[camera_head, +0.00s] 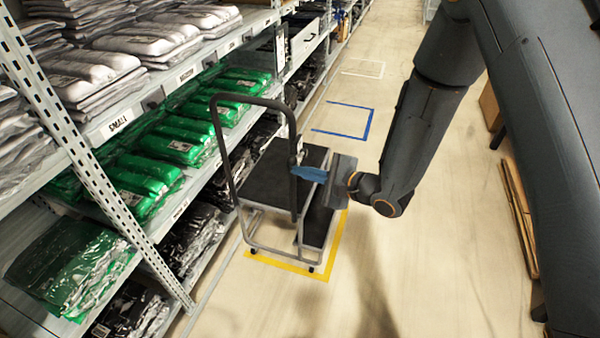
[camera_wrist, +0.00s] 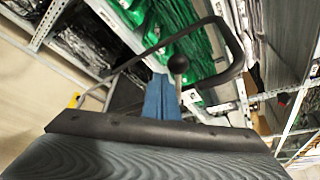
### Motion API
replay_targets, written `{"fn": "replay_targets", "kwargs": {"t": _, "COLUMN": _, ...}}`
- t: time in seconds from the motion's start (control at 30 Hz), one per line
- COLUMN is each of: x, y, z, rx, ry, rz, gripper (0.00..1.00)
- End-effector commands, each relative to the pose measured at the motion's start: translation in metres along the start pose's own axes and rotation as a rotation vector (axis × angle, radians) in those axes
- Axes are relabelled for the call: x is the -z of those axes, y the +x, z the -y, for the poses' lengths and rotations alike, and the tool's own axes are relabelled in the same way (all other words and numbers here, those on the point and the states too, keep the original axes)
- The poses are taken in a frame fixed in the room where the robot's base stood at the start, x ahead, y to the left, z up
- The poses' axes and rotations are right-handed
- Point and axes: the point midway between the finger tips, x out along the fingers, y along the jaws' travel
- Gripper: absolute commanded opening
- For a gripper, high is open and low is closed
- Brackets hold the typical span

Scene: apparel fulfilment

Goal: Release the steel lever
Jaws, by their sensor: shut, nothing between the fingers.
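The steel lever (camera_wrist: 178,76) shows in the wrist view as a short rod with a round black knob, just beyond my fingertips. In the head view only a small light metal part by the handrail (camera_head: 299,146) shows, and I cannot make out the lever's full shape. My gripper (camera_head: 300,172) has blue fingers, which also show in the wrist view (camera_wrist: 161,82). The fingers are shut and empty, close to the lever; I cannot tell whether they touch it. The grey-framed step cart (camera_head: 247,228) with a black handrail (camera_head: 222,140) stands below and around the gripper.
A shelf rack (camera_head: 150,240) with green and grey bagged garments stands close on the left. A yellow floor outline (camera_head: 280,264) borders the cart. Flat cardboard (camera_head: 520,215) leans at the right. The aisle floor between is clear, with a blue outline (camera_head: 367,125) beyond.

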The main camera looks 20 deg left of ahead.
Motion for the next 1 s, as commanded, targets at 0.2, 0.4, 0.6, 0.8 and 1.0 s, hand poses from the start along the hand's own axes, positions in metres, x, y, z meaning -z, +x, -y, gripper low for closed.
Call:
{"fn": "replay_targets", "kwargs": {"t": 0.2, "x": -0.007, "y": -0.002, "z": 0.012, "rx": 0.0, "ry": -0.002, "rz": 0.002, "gripper": 0.0}}
{"fn": "replay_targets", "kwargs": {"t": 0.4, "x": -0.009, "y": -0.002, "z": 0.018, "rx": -0.001, "ry": -0.002, "rz": 0.004, "gripper": 0.0}}
{"fn": "replay_targets", "kwargs": {"t": 0.6, "x": -0.01, "y": -0.002, "z": 0.022, "rx": 0.003, "ry": -0.004, "rz": 0.006, "gripper": 0.0}}
{"fn": "replay_targets", "kwargs": {"t": 0.8, "x": -0.011, "y": -0.002, "z": 0.024, "rx": 0.007, "ry": -0.006, "rz": 0.009, "gripper": 0.0}}
{"fn": "replay_targets", "kwargs": {"t": 1.0, "x": -0.012, "y": -0.001, "z": 0.026, "rx": 0.009, "ry": -0.008, "rz": 0.009, "gripper": 0.0}}
